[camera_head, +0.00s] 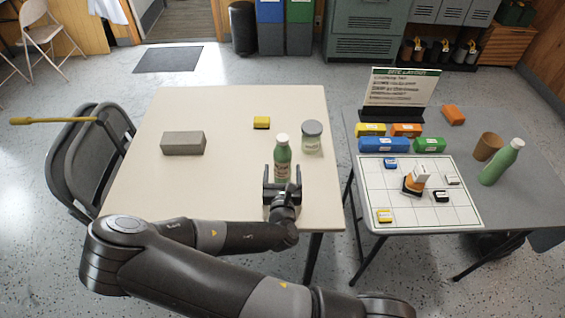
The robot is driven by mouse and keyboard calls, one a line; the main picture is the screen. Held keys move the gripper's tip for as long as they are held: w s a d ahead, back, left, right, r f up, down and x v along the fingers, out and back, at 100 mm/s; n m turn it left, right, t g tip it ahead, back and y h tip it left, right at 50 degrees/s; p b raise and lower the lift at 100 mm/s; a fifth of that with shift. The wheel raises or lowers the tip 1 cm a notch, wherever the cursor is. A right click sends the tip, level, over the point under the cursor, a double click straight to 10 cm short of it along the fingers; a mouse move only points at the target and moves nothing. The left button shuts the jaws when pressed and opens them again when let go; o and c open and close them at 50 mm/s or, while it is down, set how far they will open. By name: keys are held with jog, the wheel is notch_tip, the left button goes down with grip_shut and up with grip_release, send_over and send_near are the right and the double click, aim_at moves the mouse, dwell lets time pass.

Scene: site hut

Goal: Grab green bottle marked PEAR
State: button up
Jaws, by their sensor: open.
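A green bottle (283,158) with a white cap stands upright on the cream table, near its right side. It has a label whose text is too small to read. My gripper (282,182) is open at the near side of this bottle, with a finger to its left and right; I cannot tell whether they touch it. The bottle's lower part is partly hidden by my gripper. A second green bottle (502,162) with a white cap stands on the grey table at the right, well away from my gripper; no readable label shows on it.
On the cream table (230,105), a lidded jar (312,137) stands close right of the nearer bottle. A yellow block (261,122) and a grey block (183,143) lie further left. The grey table (345,118) holds a gridded board (460,215), coloured blocks and a brown cup (488,147).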

aim_at(283, 162)
jog(key=shift+w, duration=2)
jog(key=shift+c, duration=0.5)
jog(key=c, duration=1)
jog(key=shift+o, duration=0.2)
